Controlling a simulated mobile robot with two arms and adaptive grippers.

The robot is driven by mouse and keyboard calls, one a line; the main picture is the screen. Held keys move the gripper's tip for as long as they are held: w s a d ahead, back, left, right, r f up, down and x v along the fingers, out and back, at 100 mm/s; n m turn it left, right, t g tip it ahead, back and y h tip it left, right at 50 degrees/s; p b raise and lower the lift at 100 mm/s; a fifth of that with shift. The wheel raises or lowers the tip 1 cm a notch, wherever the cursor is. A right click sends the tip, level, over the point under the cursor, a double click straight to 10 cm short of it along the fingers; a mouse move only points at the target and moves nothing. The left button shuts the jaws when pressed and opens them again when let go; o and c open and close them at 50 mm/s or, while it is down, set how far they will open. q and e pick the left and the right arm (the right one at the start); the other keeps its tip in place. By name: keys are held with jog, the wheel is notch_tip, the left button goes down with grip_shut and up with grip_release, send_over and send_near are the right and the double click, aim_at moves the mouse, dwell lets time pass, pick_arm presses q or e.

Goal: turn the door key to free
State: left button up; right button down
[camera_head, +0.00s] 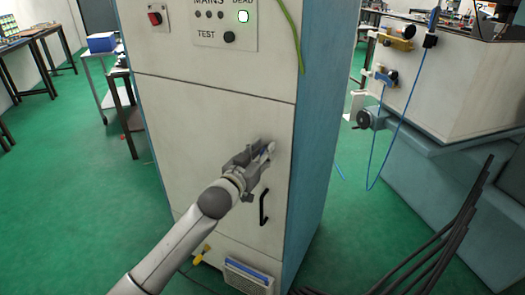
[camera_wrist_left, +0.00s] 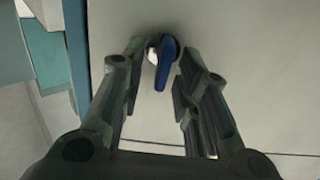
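The door key has a blue grip (camera_wrist_left: 163,68) and sits in a round metal lock on the pale cabinet door (camera_head: 200,120). In the left wrist view the blue grip points down, tilted slightly. My left gripper (camera_wrist_left: 157,65) is open, with one finger on each side of the key. A gap shows between the key and the left finger; the right finger is close to the blue grip, and I cannot tell if it touches. In the head view my left gripper (camera_head: 264,152) is at the door and mostly hides the key. My right gripper is not in view.
A black door handle (camera_head: 264,207) is just below my left gripper. Above the door is a panel with a TEST button (camera_head: 229,37) and lamps. A green cable (camera_head: 291,35) hangs down the cabinet's right edge. A blue-grey machine (camera_head: 440,150) stands at the right.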

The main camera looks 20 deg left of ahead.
pick_arm(q)
jog(key=shift+w, duration=0.15)
grip_shut()
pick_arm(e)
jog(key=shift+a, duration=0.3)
pick_arm(q)
jog(key=shift+d+m, duration=0.1)
jog(key=shift+m, duration=0.2)
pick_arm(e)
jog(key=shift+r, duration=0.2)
pick_arm(q)
jog(key=m+p, duration=0.2)
jog(key=shift+d+r+m, duration=0.1)
jog(key=shift+d+m, duration=0.05)
jog(key=shift+m, duration=0.15)
jog(key=shift+d+f+m+p, duration=0.2)
jog(key=shift+m+p, duration=0.35)
jog(key=shift+m, duration=1.9)
jog(key=shift+d+f+m+p, duration=0.15)
jog(key=shift+f+m+p, duration=0.3)
jog(key=shift+m, duration=1.95)
jog(key=shift+d+f+m+p, duration=0.15)
jog(key=shift+m+p, duration=0.5)
jog(key=shift+m, duration=1.8)
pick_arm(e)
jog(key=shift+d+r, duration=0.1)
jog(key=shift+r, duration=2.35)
